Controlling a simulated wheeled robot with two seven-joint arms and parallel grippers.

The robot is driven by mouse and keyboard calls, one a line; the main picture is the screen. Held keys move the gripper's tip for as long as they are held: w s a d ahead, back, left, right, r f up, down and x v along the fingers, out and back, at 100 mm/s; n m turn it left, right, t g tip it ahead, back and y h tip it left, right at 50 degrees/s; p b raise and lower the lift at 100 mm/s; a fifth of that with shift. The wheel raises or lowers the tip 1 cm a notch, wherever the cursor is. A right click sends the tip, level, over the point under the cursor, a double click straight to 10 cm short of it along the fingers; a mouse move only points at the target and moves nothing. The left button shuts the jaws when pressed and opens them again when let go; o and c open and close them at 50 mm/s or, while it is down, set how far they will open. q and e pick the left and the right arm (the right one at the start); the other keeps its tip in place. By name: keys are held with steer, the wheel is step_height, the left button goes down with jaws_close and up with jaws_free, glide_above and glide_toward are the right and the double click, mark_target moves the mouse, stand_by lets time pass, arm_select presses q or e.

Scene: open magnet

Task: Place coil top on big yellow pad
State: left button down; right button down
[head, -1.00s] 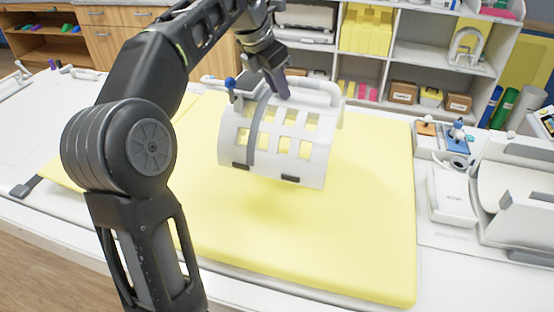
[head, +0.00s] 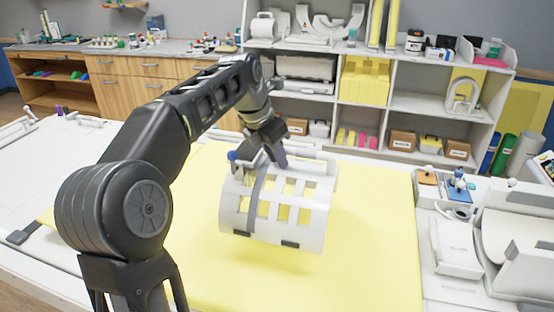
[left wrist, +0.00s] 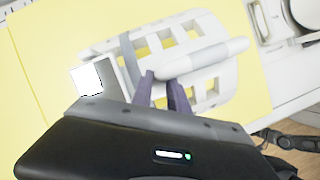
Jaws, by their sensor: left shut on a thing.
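The coil top (head: 290,209) is a white curved shell with rectangular openings, a grey strap and a handle bar on top. My left gripper (head: 276,155) is shut on the coil top at its upper side. In the left wrist view the purple fingers (left wrist: 162,92) meet the coil top (left wrist: 208,84) beside its rounded bar. The big yellow pad (head: 372,215) lies flat on the table beneath it. The coil top appears held above the pad, with a soft shadow below; the exact gap is hard to tell. My right gripper is not in view.
A white device (head: 510,235) and a small tray with a blue item (head: 458,186) stand right of the pad. White shelves (head: 392,102) with boxes stand behind. The pad's right and front areas are clear.

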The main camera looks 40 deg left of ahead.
mark_target(273, 171)
arm_select(q)
steer(key=shift+f, duration=1.2)
steer(key=shift+w+f, duration=0.1)
steer(key=shift+f, duration=1.85)
steer(key=c, duration=1.7)
jaws_free()
steer(key=shift+f, duration=0.2)
steer(key=o, duration=0.4)
steer(key=shift+r, duration=0.1)
steer(key=v, duration=1.2)
steer(key=shift+r, duration=0.1)
